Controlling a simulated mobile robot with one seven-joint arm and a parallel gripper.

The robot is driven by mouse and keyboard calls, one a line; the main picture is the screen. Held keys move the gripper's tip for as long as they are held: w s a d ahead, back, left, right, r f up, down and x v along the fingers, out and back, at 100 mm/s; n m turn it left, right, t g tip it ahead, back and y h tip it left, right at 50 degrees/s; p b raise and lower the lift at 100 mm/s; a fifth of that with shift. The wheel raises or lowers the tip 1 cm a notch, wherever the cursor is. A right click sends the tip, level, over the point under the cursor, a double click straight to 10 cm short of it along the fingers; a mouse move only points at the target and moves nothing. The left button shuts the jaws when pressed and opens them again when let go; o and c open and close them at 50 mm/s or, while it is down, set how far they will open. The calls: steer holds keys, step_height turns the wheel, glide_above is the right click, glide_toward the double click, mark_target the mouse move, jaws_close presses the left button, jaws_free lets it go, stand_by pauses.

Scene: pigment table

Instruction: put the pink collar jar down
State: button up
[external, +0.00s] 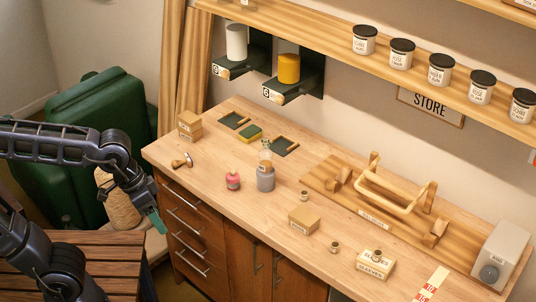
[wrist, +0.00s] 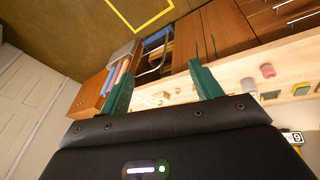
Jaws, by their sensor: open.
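A small pink jar (external: 233,182) with a darker top stands upright on the wooden counter (external: 215,215), near its front edge. A pink jar also shows at the right of the wrist view (wrist: 268,70). My gripper (external: 157,222) is left of the counter and in front of the drawers, well apart from the jar. In the wrist view its two green fingers (wrist: 162,78) are spread, with nothing held between them. Whether the jar has a separate collar is too small to tell.
A grey bottle (external: 266,180) stands just right of the pink jar. A wooden stamp (external: 182,161) lies to its left, and a cardboard box (external: 303,220) sits to the right. A slatted wooden surface (external: 105,258) is below my arm. The counter front around the jar is mostly clear.

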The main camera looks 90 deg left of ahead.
steer(key=s+d+f+m, duration=0.1)
steer(key=s+d+m, duration=0.2)
steer(key=s, duration=0.3)
steer(key=shift+d+m+t+y, duration=0.25)
steer(key=shift+m+t+y, duration=0.05)
steer(key=shift+m, duration=0.6)
stand_by(0.3)
